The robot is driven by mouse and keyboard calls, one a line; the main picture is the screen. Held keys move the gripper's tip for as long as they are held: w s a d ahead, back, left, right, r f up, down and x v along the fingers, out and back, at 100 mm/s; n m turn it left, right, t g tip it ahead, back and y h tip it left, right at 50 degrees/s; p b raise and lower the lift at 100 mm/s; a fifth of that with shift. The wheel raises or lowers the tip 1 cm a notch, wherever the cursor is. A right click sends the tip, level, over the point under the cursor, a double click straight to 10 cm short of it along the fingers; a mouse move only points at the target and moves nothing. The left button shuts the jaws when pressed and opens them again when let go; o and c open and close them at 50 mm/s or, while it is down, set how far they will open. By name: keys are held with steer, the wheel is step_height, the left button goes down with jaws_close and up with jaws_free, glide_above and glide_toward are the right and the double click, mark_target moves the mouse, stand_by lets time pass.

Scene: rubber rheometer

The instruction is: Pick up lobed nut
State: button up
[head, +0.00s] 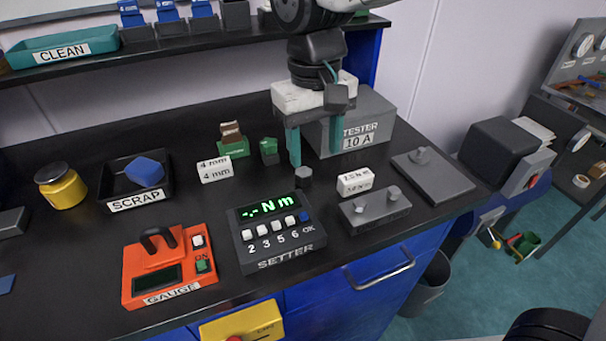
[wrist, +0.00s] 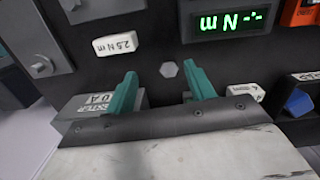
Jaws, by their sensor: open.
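A small dark grey nut-like piece (head: 303,177) stands on the black bench behind the setter. In the wrist view it appears as a small grey piece (wrist: 168,69) with a roughly six-sided outline; I cannot make out lobes. My gripper (head: 316,158) points down above the bench, with two teal fingers apart and nothing between them. In the wrist view, the piece appears near the gap between the fingertips (wrist: 162,74), slightly beyond them. The fingers do not appear to touch it.
The setter (head: 278,259) is in front, with a 2.5 Nm label block (head: 355,180) and a two-stud plate (head: 374,215) to the right. The tester (head: 372,112) stands close behind my gripper. A green piece (head: 269,158) and a 4 mm block (head: 214,169) are left.

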mark_target(303, 171)
steer(key=shift+w+a+r, duration=0.5)
steer(key=shift+w+a, duration=0.3)
steer(key=shift+w, duration=0.1)
steer(key=shift+m, duration=0.4)
step_height(303, 171, down, 7)
steer(key=shift+s+a+f, duration=0.1)
steer(key=shift+s+f, duration=0.05)
steer(key=shift+f, duration=0.05)
steer(key=c, duration=1)
